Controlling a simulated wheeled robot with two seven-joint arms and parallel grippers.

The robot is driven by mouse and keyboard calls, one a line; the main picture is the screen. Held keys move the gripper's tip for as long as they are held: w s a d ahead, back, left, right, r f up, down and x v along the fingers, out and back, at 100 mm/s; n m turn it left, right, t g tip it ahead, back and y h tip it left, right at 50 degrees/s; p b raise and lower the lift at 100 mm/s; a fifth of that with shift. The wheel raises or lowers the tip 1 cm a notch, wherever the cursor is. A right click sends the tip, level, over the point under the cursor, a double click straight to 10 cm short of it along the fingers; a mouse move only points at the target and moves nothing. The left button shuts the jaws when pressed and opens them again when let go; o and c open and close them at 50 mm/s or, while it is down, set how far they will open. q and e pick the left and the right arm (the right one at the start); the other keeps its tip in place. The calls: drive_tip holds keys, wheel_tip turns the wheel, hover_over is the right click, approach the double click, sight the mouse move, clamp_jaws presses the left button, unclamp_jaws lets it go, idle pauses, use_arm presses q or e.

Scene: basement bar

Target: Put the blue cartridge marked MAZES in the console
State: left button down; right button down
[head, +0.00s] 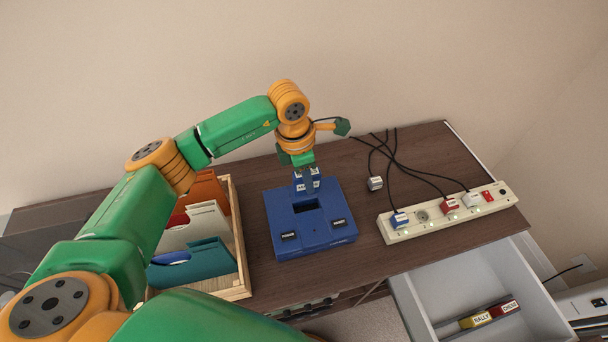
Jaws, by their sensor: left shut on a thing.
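The blue console (330,217) sits on the dark wooden top in the middle of the head view, with a dark slot in its upper face and two labelled buttons at its front. My left gripper (306,180) points down over the back part of the console. It is shut on a blue cartridge (298,178) with a small white label, too small to read surely. The cartridge is above or just behind the slot; I cannot tell whether it touches the console. My right gripper is not in view.
A wooden crate (240,245) with coloured sleeves stands left of the console. A cream power strip (436,228) with several plugs lies to the right; a loose plug (375,183) lies behind it. An open drawer (440,288) holds yellow RALLY (476,319) and red CHESS (505,307) cartridges.

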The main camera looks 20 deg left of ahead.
sight(306, 193)
use_arm(q)
drive_tip(key=shift+w+a+f, duration=0.1)
drive_tip(key=shift+w+f, duration=0.05)
drive_tip(key=shift+w, duration=0.15)
drive_tip(key=s+f+b, duration=0.1)
drive_tip(key=f+b, duration=0.1)
drive_tip(key=shift+s+d+f+b, duration=0.2)
drive_tip(key=shift+s+d+b, duration=0.05)
drive_tip(key=shift+s+b, duration=0.1)
drive_tip(key=f+b, duration=0.1)
drive_tip(key=f, duration=0.1)
drive_tip(key=f+b, duration=0.1)
drive_tip(key=f, duration=0.1)
drive_tip(key=shift+w+a+b, duration=0.1)
drive_tip(key=shift+w+b, duration=0.25)
drive_tip(key=shift+f+b, duration=0.25)
drive_tip(key=shift+b, duration=0.05)
drive_tip(key=shift+s+r, duration=0.1)
drive_tip(key=shift+f+b, duration=0.35)
drive_tip(key=shift+b, duration=0.15)
